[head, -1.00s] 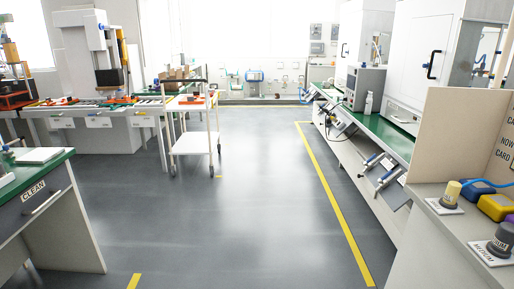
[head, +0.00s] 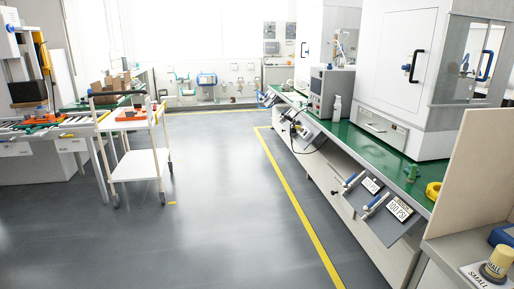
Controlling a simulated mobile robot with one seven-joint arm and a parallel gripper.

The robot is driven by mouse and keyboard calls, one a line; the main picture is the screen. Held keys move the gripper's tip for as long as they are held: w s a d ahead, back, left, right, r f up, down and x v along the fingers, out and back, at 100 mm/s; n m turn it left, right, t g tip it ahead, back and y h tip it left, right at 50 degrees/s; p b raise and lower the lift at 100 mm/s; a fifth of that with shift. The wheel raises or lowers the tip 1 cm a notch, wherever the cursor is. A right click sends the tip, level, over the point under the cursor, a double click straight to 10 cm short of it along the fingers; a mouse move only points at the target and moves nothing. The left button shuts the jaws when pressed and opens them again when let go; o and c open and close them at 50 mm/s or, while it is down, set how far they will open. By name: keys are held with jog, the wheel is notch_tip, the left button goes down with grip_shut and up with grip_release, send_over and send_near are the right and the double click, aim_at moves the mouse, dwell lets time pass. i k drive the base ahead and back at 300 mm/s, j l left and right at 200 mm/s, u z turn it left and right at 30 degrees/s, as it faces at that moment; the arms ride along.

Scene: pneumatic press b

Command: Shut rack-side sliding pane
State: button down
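A tall white press enclosure (head: 392,60) stands on the green bench at the right. Its left face has a white door with a black handle (head: 413,66). My gripper is not in view.
The green bench (head: 330,121) has angled control panels (head: 384,214) jutting into the aisle. A beige partition (head: 474,175) and a grey counter stand at the near right. A white cart (head: 138,164) stands left. The grey floor (head: 215,215) between is clear.

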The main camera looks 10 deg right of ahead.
aim_at(492, 54)
jog(key=i, duration=1.3)
jog(key=i+z, duration=0.3)
jog(key=i, duration=0.3)
jog(key=i+j+z, duration=0.25)
jog(key=i, duration=0.3)
jog(key=i+l+z, duration=0.1)
jog(key=i+z, duration=0.25)
jog(key=i+l+z, duration=0.1)
jog(key=z, duration=0.25)
jog(key=i+z, duration=0.65)
jog(key=i+j, duration=0.05)
